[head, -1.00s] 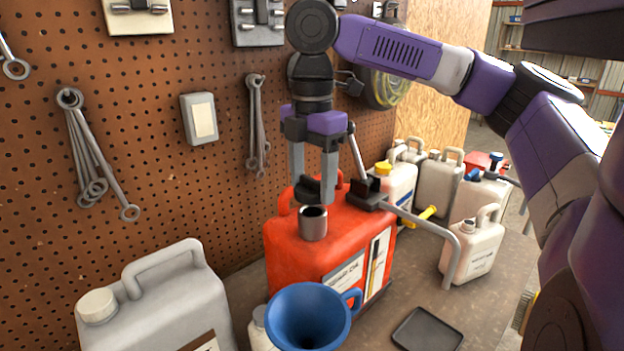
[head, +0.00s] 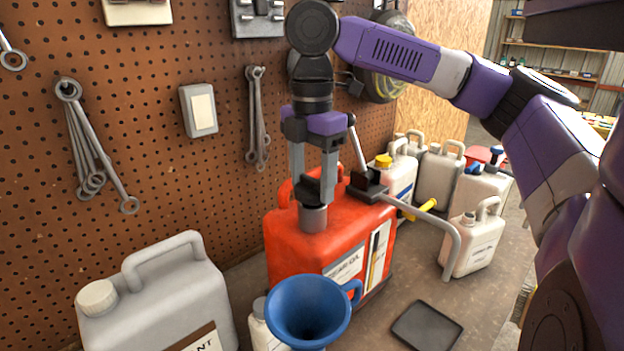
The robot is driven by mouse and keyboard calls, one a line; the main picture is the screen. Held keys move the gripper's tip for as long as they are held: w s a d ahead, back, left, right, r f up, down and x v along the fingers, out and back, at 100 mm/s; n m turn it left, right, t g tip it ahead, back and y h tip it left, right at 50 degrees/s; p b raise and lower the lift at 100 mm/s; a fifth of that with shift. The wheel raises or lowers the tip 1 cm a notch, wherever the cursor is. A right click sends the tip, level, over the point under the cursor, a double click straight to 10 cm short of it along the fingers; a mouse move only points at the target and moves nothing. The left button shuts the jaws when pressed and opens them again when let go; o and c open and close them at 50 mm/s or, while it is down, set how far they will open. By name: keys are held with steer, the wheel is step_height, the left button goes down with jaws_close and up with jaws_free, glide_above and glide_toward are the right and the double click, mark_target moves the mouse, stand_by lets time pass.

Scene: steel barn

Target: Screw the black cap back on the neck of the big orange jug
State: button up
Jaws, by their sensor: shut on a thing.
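The big orange jug (head: 290,247) stands upright on the bench, with a grey metal neck (head: 313,219) on its top. My gripper (head: 314,196) points straight down over the neck, shut on the black cap (head: 309,189). The cap is at the top of the neck and hides its opening. I cannot tell whether the cap touches the neck or has caught its thread.
A blue funnel (head: 308,308) stands in front of the jug, with a grey jug (head: 170,300) to its left. A black clamp (head: 366,187) with a bent grey bar is right beside my gripper. Several pale jugs stand behind right. A dark tray (head: 426,328) lies front right.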

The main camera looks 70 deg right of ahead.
steer(key=shift+f, duration=0.65)
stand_by(0.3)
steer(key=m+p, duration=0.1)
steer(key=m, duration=0.3)
steer(key=shift+r+p, duration=0.1)
steer(key=shift+p, duration=0.25)
steer(key=m+p, duration=0.2)
steer(key=m, duration=0.2)
steer(key=m+p, duration=0.3)
steer(key=m, duration=0.2)
steer(key=shift+m, duration=0.3)
steer(key=shift+m+p, duration=1.2)
steer(key=shift+m, duration=0.2)
steer(key=o, duration=1.4)
